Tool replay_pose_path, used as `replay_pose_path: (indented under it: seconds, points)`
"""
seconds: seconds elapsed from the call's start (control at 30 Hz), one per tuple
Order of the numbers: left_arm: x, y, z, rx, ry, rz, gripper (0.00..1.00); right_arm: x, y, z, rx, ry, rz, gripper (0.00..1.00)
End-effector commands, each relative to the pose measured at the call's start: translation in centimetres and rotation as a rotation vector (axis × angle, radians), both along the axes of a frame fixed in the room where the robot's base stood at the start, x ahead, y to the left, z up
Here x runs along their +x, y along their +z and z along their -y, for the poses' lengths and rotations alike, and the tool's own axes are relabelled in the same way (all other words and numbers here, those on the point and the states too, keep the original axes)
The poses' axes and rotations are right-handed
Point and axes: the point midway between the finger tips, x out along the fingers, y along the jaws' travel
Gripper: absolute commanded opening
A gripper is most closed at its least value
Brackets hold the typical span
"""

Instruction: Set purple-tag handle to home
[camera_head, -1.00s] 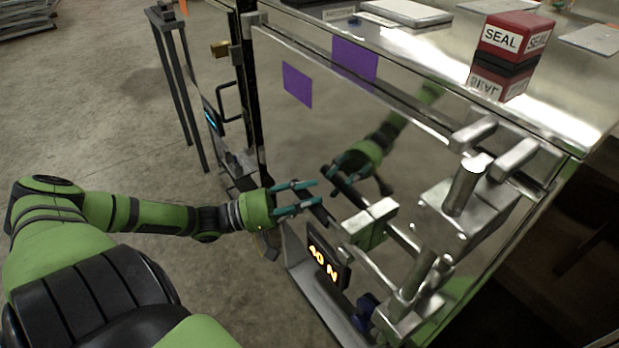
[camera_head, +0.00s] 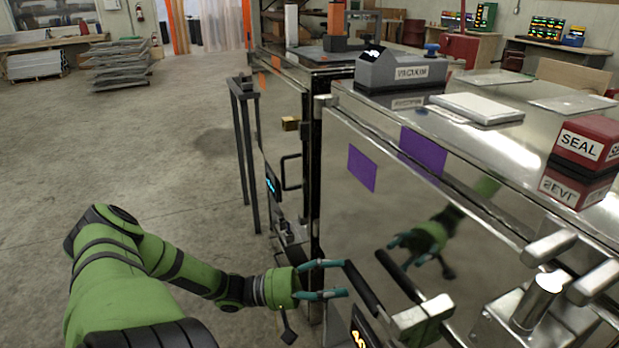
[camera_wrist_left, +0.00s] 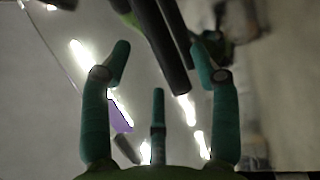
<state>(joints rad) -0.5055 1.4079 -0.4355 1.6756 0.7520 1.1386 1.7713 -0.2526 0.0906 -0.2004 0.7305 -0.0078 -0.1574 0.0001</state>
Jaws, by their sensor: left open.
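A purple tag (camera_head: 362,167) is on the shiny metal door panel; a second purple patch (camera_head: 423,152) shows to its right, and I cannot tell whether it is a reflection. Below, a black bar handle (camera_head: 362,288) runs to a silver block (camera_head: 424,318). A parallel dark bar behind it looks like its reflection. My left gripper (camera_head: 346,279), with teal fingers, is open at the handle's left end. In the left wrist view the dark bar (camera_wrist_left: 158,45) reaches between the spread fingertips (camera_wrist_left: 160,62); contact cannot be told. My right gripper is out of view.
A lit display (camera_head: 361,338) is partly cut off below the handle. A red SEAL block (camera_head: 587,146) and a grey vacuum box (camera_head: 404,74) stand on the metal top. Another cabinet with a black pull handle (camera_head: 291,172) is behind. Open concrete floor lies left.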

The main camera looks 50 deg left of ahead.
Motion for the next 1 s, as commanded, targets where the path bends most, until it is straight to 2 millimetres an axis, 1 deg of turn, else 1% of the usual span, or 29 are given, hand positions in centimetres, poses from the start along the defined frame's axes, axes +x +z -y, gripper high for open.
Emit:
replay_pose_path:
  seconds: [0.03, 0.2, 0.4, 0.53, 1.0]
  points:
    - [-0.9, -0.3, -0.7, 0.006, -0.002, -0.007, 0.62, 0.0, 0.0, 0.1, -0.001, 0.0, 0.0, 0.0]
    - [-3.3, -0.8, -2.8, 0.003, -0.001, -0.003, 0.62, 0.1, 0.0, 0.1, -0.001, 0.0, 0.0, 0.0]
    - [-4.7, -1.1, -4.0, 0.002, -0.001, 0.001, 0.62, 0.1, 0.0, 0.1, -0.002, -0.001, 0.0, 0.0]
    - [-5.0, -1.1, -4.2, 0.0, -0.001, 0.003, 0.62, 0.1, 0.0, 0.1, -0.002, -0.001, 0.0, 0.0]
    - [-5.0, -1.1, -4.1, 0.0, -0.001, 0.003, 0.62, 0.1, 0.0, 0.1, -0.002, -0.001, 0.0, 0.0]
